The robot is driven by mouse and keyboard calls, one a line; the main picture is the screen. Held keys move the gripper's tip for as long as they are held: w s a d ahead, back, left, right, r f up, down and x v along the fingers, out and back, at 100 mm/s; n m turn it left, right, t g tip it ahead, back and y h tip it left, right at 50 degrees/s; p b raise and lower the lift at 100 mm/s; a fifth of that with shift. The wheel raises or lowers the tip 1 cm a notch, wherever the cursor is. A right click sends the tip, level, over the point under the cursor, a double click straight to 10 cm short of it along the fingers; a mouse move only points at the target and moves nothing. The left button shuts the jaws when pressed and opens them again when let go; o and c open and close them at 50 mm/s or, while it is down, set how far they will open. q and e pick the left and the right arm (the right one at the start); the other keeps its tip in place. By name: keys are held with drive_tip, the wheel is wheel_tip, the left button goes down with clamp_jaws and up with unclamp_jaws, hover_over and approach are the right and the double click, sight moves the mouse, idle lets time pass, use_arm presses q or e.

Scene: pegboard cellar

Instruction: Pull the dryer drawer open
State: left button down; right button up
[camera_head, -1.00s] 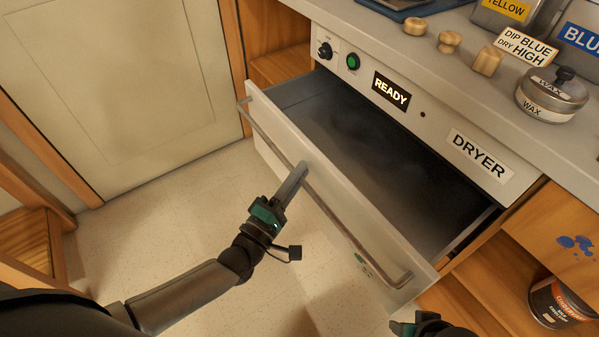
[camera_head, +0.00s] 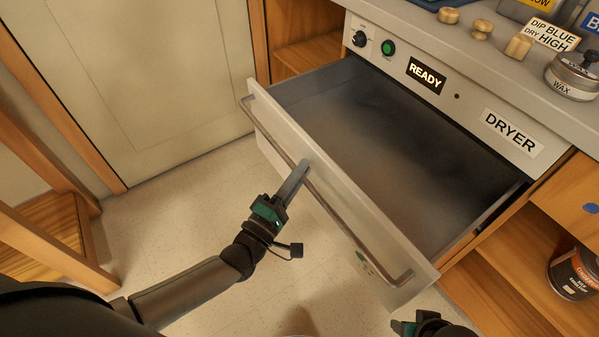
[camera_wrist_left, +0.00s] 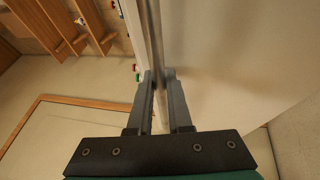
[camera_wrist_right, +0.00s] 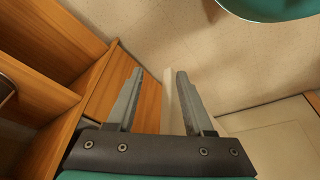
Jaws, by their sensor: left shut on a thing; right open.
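The dryer drawer (camera_head: 350,200) stands well out from the dryer front (camera_head: 440,85), and its grey inside (camera_head: 370,140) looks empty. A long metal bar handle (camera_head: 335,215) runs along its front. My left gripper (camera_head: 298,172) is shut on the handle near its middle. In the left wrist view the bar (camera_wrist_left: 152,40) passes between the two fingers (camera_wrist_left: 160,85). My right gripper is low at the right in the head view (camera_head: 405,328), its fingers mostly out of frame. In the right wrist view it is open and empty (camera_wrist_right: 155,85).
The counter above holds wooden knobs (camera_head: 482,28), a wax tin (camera_head: 572,75) and a dip sign (camera_head: 552,34). Open wooden shelves (camera_head: 520,275) with a dark can (camera_head: 575,272) lie right of the drawer. A wooden stand (camera_head: 50,235) is at the left; the floor (camera_head: 190,215) between is clear.

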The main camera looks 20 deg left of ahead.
use_arm(q)
drive_tip(key=c, duration=0.8)
unclamp_jaws()
drive_tip(key=shift+c, duration=0.2)
use_arm(e)
drive_tip(key=shift+r, duration=0.1)
use_arm(q)
drive_tip(key=shift+s+a, duration=0.1)
drive_tip(key=shift+s, duration=0.15)
drive_tip(key=p+v, duration=0.2)
drive_tip(key=v, duration=1.2)
drive_tip(key=shift+s, duration=0.4)
use_arm(e)
drive_tip(key=shift+g, duration=0.4)
drive_tip(key=f, duration=0.1)
drive_tip(key=s+f, duration=0.1)
drive_tip(key=f, duration=0.1)
drive_tip(key=s+f, duration=0.1)
drive_tip(key=shift+f, duration=0.25)
use_arm(q)
drive_tip(key=shift+f, duration=0.15)
